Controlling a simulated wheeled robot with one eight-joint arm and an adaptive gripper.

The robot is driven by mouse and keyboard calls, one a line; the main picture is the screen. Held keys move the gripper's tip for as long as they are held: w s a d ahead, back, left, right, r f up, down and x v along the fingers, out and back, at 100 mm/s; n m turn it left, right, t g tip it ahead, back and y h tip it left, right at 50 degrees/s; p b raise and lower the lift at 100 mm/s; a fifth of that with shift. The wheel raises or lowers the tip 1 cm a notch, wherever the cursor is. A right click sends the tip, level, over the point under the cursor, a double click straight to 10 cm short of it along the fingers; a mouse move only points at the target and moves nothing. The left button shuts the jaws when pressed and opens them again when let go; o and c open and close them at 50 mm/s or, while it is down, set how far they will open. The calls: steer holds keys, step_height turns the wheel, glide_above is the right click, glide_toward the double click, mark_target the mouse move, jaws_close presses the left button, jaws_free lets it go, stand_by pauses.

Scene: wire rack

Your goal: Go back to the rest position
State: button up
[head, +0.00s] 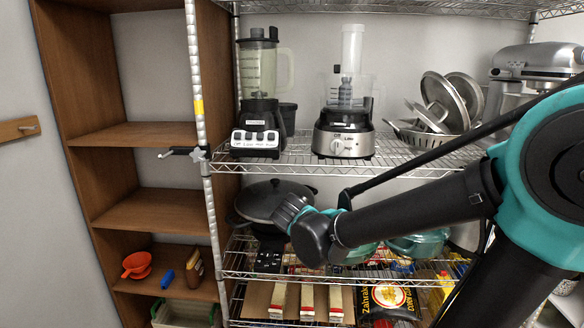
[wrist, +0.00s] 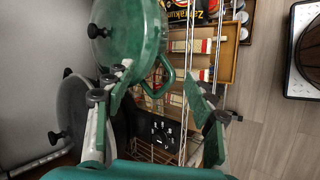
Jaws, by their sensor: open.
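In the head view my gripper (head: 288,211) is at the wire rack (head: 225,170), in front of the middle shelf and below the shelf with the appliances. A dark lidded pan (head: 262,200) stands just behind it. In the wrist view a green lidded pot (wrist: 132,32) lies beyond the left finger, and the dark pan (wrist: 72,105) is at the left. I cannot tell whether a finger touches the pot.
A blender (head: 258,90), a food processor (head: 345,135) and metal lids (head: 445,100) stand on the shelf above. Boxes (head: 308,300) and a yellow-black packet (head: 392,298) fill the lower shelf. A wooden bookcase (head: 140,210) stands left. Open floor (wrist: 270,130) shows at the right.

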steer(key=s+d+f+m+g+y, duration=0.2)
steer(key=s+d+f+m+y, duration=0.2)
steer(key=s+d+f+m, duration=0.6)
steer(key=s+f+m, duration=0.2)
steer(key=m, duration=0.1)
steer(key=shift+s+m+g+y, duration=0.3)
steer(key=shift+g, duration=0.1)
steer(key=shift+c, duration=0.3)
steer(key=w+a+r+n+t+h, duration=0.5)
steer(key=w+a+r, duration=1)
steer(key=w+r, duration=0.15)
steer(key=n+t+y, duration=0.3)
steer(key=t+y, duration=0.1)
steer(key=t, duration=0.5)
glide_toward(197, 157)
steer(key=shift+w+d+r, duration=0.1)
steer(key=shift+w+d, duration=0.05)
steer(key=shift+w, duration=2.65)
steer(key=shift+w+d+r, duration=0.1)
steer(key=shift+w+d, duration=0.05)
steer(key=shift+w, duration=2.65)
